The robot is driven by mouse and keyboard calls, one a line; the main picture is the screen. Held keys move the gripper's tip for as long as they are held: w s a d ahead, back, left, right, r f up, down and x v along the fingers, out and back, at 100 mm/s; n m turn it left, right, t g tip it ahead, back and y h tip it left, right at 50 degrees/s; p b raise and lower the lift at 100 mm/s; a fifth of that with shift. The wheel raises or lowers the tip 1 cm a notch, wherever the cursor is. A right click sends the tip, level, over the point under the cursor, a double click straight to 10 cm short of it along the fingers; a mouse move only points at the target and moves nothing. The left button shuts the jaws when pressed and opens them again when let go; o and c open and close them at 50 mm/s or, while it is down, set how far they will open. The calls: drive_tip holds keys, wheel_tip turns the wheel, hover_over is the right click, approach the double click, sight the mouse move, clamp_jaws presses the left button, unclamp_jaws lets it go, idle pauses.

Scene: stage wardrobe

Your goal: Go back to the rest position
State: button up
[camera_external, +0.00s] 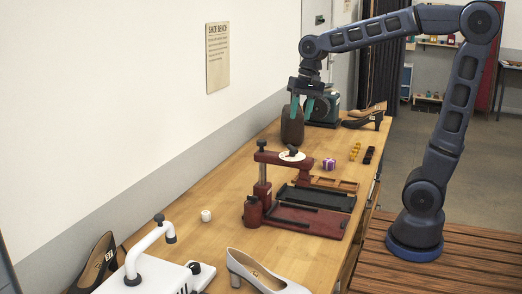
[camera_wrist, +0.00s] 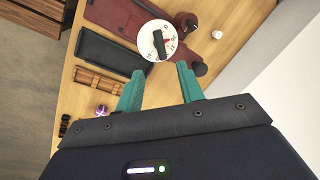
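My gripper (camera_external: 302,106) hangs from the arm above the far part of the wooden workbench (camera_external: 190,187), its teal fingers pointing down. In the wrist view my gripper (camera_wrist: 159,85) has its two fingers apart with nothing between them, so it is open.
A dark red press (camera_external: 258,208) with a white dial (camera_wrist: 157,41) stands mid-bench. A purple cube (camera_external: 329,164), black heeled shoe (camera_external: 364,119) and green machine (camera_external: 325,112) are nearby. A white bent-arm machine (camera_external: 150,250) and pale shoe (camera_external: 262,275) are in front. The wall borders the left.

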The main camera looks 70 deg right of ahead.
drive_tip(key=shift+s, duration=0.1)
drive_tip(key=s+f+n+t+h, duration=0.1)
drive_tip(key=s+f+n+t, duration=0.2)
drive_tip(key=s+n, duration=0.6)
drive_tip(key=s, duration=0.9)
drive_tip(key=shift+s+a+f+h, duration=0.25)
drive_tip(key=shift+s+a+h, duration=0.05)
drive_tip(key=shift+s+a, duration=0.05)
idle(1.8)
